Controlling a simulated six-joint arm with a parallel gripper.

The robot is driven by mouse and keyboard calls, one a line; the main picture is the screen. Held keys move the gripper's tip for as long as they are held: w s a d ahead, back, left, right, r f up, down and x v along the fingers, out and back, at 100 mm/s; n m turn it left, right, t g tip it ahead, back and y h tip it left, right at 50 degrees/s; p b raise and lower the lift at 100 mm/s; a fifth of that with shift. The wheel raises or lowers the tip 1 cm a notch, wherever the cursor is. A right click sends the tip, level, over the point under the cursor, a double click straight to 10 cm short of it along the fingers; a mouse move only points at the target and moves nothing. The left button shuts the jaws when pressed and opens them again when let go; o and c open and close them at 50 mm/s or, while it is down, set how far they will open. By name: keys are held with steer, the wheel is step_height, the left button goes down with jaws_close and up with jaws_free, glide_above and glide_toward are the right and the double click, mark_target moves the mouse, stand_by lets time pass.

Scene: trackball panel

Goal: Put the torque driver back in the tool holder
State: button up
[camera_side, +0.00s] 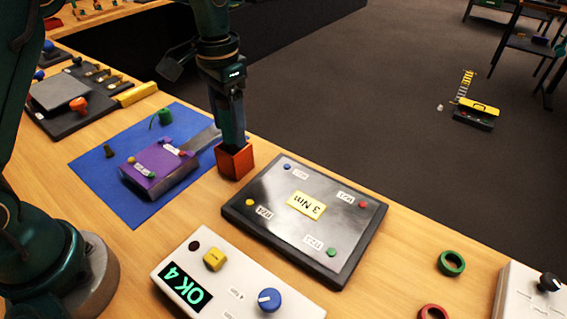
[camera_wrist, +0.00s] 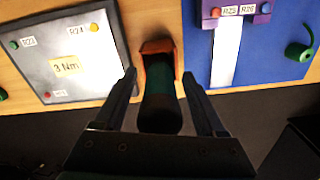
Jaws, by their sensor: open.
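The orange-red tool holder (camera_side: 235,163) stands on the bench between the blue mat and the dark panel. It also shows in the wrist view (camera_wrist: 158,46). The torque driver has a dark teal handle (camera_wrist: 159,100) and stands upright at the holder, its lower end hidden inside. My gripper (camera_wrist: 158,80) is open, with one finger on each side of the handle and a visible gap on both sides. In the side view my gripper (camera_side: 229,120) is directly above the holder, and the driver is hard to tell apart from the fingers there.
The dark panel (camera_side: 265,232) with a "3 Nm" label lies right of the holder. The blue mat (camera_side: 125,205) bears a purple block (camera_side: 150,184). A white controller (camera_side: 240,290) reading "OK 4" is in front. Green (camera_side: 451,262) and red rings lie at right.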

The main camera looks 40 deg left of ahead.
step_height(320, 180, up, 10)
steer(key=shift+f, duration=0.1)
steer(key=shift+s+r, duration=0.2)
steer(key=shift+r, duration=0.5)
steer(key=s+r+n+t, duration=0.1)
steer(key=s+r+t, duration=0.15)
steer(key=s, duration=0.65)
steer(key=s+f+n+t, duration=0.1)
steer(key=s+f+t, duration=0.2)
steer(key=s+f, duration=0.3)
steer(key=s, duration=0.2)
steer(key=shift+s+d+f+n, duration=0.3)
steer(key=shift+f, duration=0.1)
